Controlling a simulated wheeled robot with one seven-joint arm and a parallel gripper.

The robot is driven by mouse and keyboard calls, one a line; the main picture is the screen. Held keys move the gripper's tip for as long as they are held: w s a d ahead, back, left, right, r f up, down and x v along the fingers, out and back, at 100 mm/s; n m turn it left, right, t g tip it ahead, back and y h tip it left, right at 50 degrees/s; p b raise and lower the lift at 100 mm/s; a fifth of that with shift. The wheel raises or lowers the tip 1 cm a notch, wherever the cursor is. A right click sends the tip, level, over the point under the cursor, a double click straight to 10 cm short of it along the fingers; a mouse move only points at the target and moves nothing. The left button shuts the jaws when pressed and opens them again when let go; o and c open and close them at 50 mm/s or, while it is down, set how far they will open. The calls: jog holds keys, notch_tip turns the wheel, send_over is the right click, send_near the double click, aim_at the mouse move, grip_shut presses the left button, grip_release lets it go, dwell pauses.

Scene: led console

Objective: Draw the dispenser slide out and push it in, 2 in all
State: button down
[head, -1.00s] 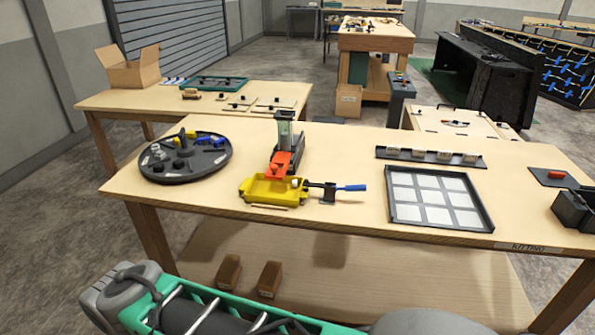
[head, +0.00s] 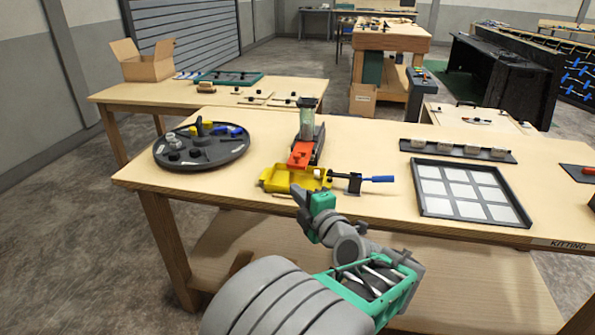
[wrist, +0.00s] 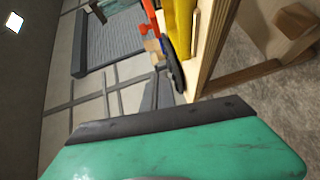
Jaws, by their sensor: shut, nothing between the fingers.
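The dispenser (head: 307,122) stands on the table as a clear upright tube with a dark cap. Its orange-red slide (head: 301,155) sits at its foot, facing me, above the back of a yellow tray (head: 275,177). My gripper (head: 298,192) is in front of the yellow tray near the table's front edge, shut and empty. It appears apart from the slide. In the wrist view, orange (wrist: 149,17) and yellow (wrist: 180,25) parts show at the top, sideways. The fingertips are not clear there.
A handled tool on a black stand (head: 356,182) lies right of the yellow tray. A round dark tray (head: 215,156) of small parts is at left. A gridded tray (head: 425,200) and a rack of several white items (head: 470,150) are at right.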

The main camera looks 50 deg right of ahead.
aim_at(298, 164)
jog(key=shift+h, duration=0.5)
jog(key=w+d, duration=0.2)
jog(key=w+d+p, duration=0.1)
jog(key=w+d, duration=0.1)
jog(key=w+d+p, duration=0.1)
jog(key=w+d, duration=0.1)
jog(key=w, duration=0.1)
jog(key=shift+d+r, duration=0.4)
jog(key=d, duration=0.3)
jog(key=shift+w+d+f+p, duration=0.15)
jog(key=shift+w+d+p, duration=0.15)
jog(key=shift+p, duration=0.1)
